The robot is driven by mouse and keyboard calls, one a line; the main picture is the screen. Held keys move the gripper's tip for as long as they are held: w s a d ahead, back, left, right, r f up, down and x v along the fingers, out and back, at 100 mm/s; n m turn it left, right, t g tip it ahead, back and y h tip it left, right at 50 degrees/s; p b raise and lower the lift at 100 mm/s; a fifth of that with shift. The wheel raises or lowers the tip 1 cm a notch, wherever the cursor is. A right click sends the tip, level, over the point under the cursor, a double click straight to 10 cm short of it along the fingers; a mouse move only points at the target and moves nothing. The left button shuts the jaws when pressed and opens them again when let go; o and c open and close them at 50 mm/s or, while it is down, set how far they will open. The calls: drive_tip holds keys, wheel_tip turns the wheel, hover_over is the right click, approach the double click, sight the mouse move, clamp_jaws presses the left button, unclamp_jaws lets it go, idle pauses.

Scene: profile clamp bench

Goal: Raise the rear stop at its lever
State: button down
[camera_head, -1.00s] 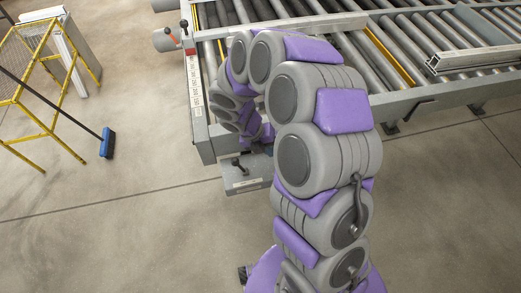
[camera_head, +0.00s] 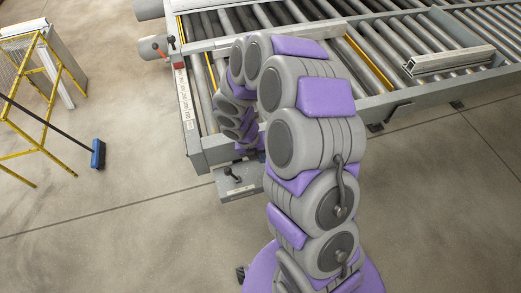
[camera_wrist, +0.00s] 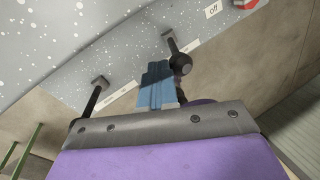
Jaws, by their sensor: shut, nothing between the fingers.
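In the wrist view my gripper (camera_wrist: 157,82) has its blue fingers together, with nothing between them. Beside the fingertips, on the right, is a lever with a black ball knob (camera_wrist: 180,63) on a speckled grey panel (camera_wrist: 60,45). Contact between them cannot be told. A second black lever (camera_wrist: 93,98) stands on the panel to the left. Small labels lie near both; I cannot read which is the rear stop. In the head view a grey box with a black lever (camera_head: 229,173) sits below the near bench corner. My arm hides most of my gripper there.
The roller bench (camera_head: 215,147) fills the top, with an aluminium profile (camera_head: 450,62) lying on it. Red-tipped and dark levers (camera_head: 172,44) stand at its far left corner. A yellow frame (camera_head: 38,75) and blue broom (camera_head: 98,154) are at left.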

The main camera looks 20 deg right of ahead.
drive_tip(key=d+y+p, duration=0.1)
drive_tip(key=p, duration=0.2)
drive_tip(key=d+r+y+p, duration=0.1)
drive_tip(key=p, duration=0.2)
drive_tip(key=d+y+p, duration=0.1)
drive_tip(key=p, duration=0.2)
drive_tip(key=shift+s+d+r+p, duration=0.1)
drive_tip(key=shift+d+r+p, duration=0.2)
drive_tip(key=shift+p, duration=0.1)
drive_tip(key=shift+d+y+p, duration=0.3)
drive_tip(key=shift+y+p, duration=0.1)
drive_tip(key=shift+p, duration=0.45)
drive_tip(key=shift+d+f+p, duration=0.2)
drive_tip(key=shift+d+p, duration=0.8)
drive_tip(key=shift+p, duration=0.45)
